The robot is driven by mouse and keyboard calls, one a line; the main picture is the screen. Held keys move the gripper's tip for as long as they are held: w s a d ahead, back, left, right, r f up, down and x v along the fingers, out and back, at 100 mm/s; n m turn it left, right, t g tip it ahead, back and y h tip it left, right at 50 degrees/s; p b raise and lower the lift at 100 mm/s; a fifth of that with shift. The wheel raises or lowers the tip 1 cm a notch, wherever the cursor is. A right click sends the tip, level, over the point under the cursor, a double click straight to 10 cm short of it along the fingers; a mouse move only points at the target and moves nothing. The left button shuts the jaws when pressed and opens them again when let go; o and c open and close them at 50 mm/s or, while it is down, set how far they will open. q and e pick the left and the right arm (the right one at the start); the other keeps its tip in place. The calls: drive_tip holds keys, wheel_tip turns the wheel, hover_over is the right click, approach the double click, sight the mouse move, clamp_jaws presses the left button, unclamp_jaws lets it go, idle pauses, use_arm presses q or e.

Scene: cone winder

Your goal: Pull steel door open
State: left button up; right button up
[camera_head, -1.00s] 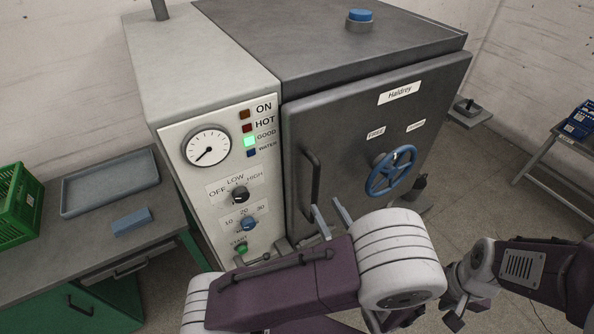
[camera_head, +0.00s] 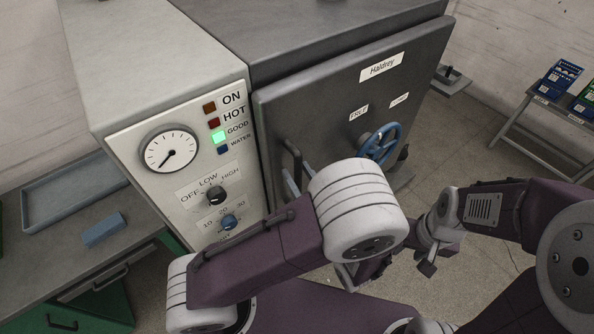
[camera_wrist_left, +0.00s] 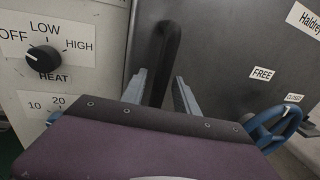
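The dark grey steel door (camera_head: 330,110) with the "Haldrey" label fills the middle of the head view and looks closed against its cabinet. Its dark vertical bar handle (camera_head: 293,158) is near the left edge; the handle also shows in the left wrist view (camera_wrist_left: 172,45). A blue handwheel (camera_head: 380,145) sits on the door's right part. My left gripper (camera_head: 298,180) is at the handle. In the left wrist view its fingers (camera_wrist_left: 160,80) are apart, one each side of the handle's lower part. My right gripper (camera_head: 428,266) hangs clear of the door; its finger opening is unclear.
A light control panel (camera_head: 180,170) with a gauge and knobs stands left of the door. A bench with a grey tray (camera_head: 75,190) and a blue block (camera_head: 104,230) is further left. A small table with blue boxes (camera_head: 556,80) is at right. Floor right of the door is clear.

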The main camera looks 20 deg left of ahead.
use_arm(q)
drive_tip(key=shift+s, duration=0.1)
drive_tip(key=c, duration=0.5)
clamp_jaws()
drive_tip(key=shift+f, duration=0.15)
idle(0.4)
